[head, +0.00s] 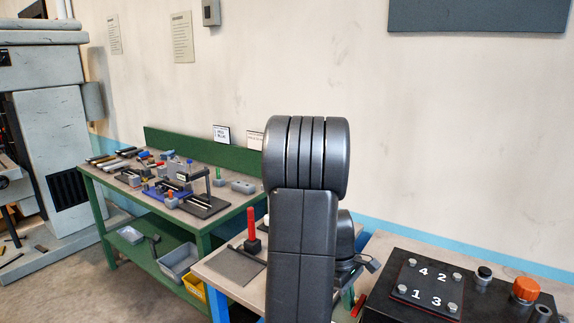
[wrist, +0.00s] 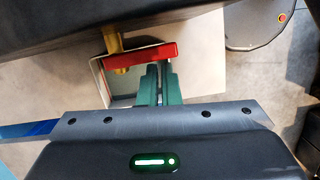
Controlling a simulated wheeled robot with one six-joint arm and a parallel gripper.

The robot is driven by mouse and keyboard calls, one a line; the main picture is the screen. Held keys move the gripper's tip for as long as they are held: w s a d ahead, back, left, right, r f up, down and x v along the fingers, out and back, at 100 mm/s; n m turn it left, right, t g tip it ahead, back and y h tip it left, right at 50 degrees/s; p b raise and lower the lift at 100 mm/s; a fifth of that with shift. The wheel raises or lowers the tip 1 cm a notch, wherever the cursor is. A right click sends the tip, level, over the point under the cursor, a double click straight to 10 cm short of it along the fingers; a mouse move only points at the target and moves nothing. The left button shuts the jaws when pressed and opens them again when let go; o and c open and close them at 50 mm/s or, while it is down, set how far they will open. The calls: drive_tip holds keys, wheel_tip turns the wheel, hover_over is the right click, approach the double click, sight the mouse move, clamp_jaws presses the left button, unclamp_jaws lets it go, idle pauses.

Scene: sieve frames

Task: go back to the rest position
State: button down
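My gripper (wrist: 159,70) shows in the wrist view with green fingers and dark pads close together. It looks shut, with nothing clearly seen between the pads. A red bar (wrist: 140,57) lies across the picture at the fingertips; I cannot tell whether they touch. A brass-coloured rod (wrist: 112,40) meets the bar's left end. A pale plate or box (wrist: 205,75) is behind them. In the head view my raised dark arm fills the middle and hides the gripper.
A green workbench (head: 215,222) with tools and small parts stands left. A smaller table (head: 215,266) carries a red post (head: 251,223) on a black block. At right, a dark panel marked with numbers (head: 428,284) sits beside an orange knob (head: 525,289). A grey machine (head: 55,130) stands far left.

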drive_tip(key=shift+w+a+f+m+g+y+p, duration=0.1)
drive_tip(key=shift+w+a+m+g+y, duration=0.1)
drive_tip(key=shift+w+m, duration=0.65)
drive_tip(key=shift+w+a+r+m+g+y+p, duration=0.15)
drive_tip(key=shift+w+m, duration=0.3)
drive_tip(key=shift+m, duration=0.75)
drive_tip(key=shift+w+a+f+m+g+y+p, duration=0.15)
drive_tip(key=shift+w+a+m, duration=0.1)
drive_tip(key=shift+w+m, duration=0.6)
drive_tip(key=shift+s, duration=0.2)
